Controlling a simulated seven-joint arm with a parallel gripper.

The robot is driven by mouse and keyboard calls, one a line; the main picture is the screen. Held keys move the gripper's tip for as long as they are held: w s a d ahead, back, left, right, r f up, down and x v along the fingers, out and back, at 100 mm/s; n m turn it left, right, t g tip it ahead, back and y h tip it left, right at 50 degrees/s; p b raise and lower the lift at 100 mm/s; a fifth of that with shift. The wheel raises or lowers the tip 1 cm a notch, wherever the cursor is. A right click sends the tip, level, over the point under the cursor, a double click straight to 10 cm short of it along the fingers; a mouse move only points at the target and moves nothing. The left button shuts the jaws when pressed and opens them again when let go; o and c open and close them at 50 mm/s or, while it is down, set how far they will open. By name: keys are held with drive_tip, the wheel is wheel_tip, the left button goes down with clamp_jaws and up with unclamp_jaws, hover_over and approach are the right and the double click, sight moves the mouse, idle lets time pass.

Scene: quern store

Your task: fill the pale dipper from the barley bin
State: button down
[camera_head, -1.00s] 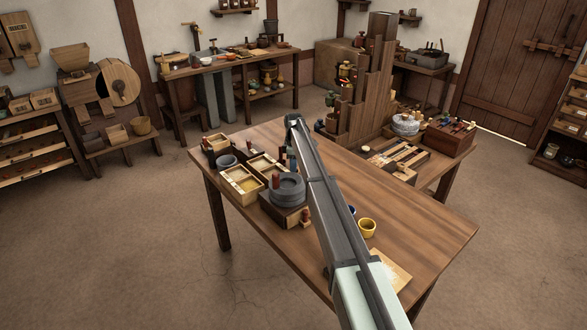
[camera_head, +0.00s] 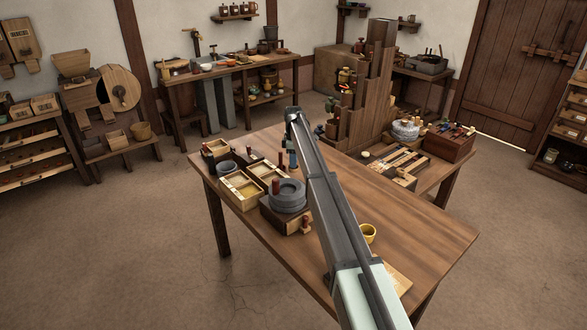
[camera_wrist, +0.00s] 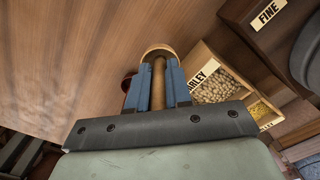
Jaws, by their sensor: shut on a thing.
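My gripper (camera_wrist: 158,85) has blue fingers and is shut on the upright-looking handle (camera_wrist: 158,78) of the pale dipper. The dipper's round pale rim (camera_wrist: 158,50) shows just past the fingertips in the wrist view; its inside is hidden. The barley bin (camera_wrist: 197,62), with part of its label readable and pale grain inside, lies right of the fingers. The dipper appears beside the bin, not over its grain. In the head view my gripper (camera_head: 291,158) is small, at the table's far edge, right of the bins.
A bin of yellow grain (camera_wrist: 270,121) adjoins the barley bin. A box labelled FINE (camera_wrist: 268,14) and the grey quern (camera_head: 287,196) stand close by. The table's right part (camera_head: 425,225) is clear.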

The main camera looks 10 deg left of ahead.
wheel_tip(320, 180, up, 3)
drive_tip(key=shift+r, duration=0.1)
drive_tip(key=shift+s+a+r, duration=0.75)
drive_tip(key=s+a, duration=0.6)
drive_tip(key=shift+s+f, duration=0.1)
drive_tip(key=shift+f, duration=4.05)
drive_tip(key=shift+r, duration=0.15)
wheel_tip(320, 180, up, 8)
